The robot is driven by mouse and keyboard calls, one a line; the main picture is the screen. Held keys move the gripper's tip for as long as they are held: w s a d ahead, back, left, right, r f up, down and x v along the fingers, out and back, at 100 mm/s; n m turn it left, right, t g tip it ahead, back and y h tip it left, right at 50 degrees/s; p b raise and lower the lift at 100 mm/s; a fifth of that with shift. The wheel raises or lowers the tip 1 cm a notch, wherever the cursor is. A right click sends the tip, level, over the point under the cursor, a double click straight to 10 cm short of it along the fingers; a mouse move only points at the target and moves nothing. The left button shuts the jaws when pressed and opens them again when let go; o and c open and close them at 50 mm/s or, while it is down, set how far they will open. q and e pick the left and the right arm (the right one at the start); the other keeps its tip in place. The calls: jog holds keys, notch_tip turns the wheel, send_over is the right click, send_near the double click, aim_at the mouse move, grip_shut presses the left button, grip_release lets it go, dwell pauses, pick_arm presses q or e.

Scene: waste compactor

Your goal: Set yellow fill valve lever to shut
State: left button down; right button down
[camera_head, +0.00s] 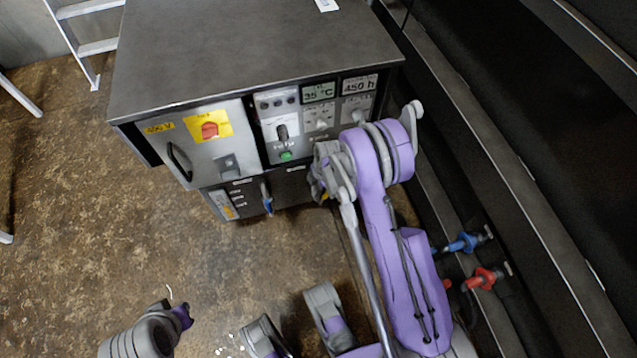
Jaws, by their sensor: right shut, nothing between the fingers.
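My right gripper (322,188) is shut and empty at the front of the grey control cabinet (290,192). It is at the right part of the lower black panel, below the gauges. A small yellow patch shows at its fingertips. This may be the yellow fill valve lever, but the gripper and wrist hide most of that spot, so its position and any contact cannot be told. A blue lever (266,198) points down on the same panel, left of my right gripper. My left gripper (182,316) shows only in part at the bottom left, low over the floor, its jaws unclear.
Blue (465,242) and red (484,278) valves stick out by the dark machine at right. A ladder (84,44) stands back left.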

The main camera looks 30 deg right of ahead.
aim_at(326, 195)
jog(key=shift+d+f, duration=0.6)
jog(key=shift+d, duration=0.3)
jog(key=shift+d+f, duration=0.6)
jog(key=shift+d, duration=0.3)
jog(key=shift+d+b, duration=0.15)
jog(key=shift+b, duration=0.15)
jog(key=shift+s+d+y, duration=0.1)
jog(key=shift+d+y, duration=0.1)
jog(key=shift+y, duration=0.2)
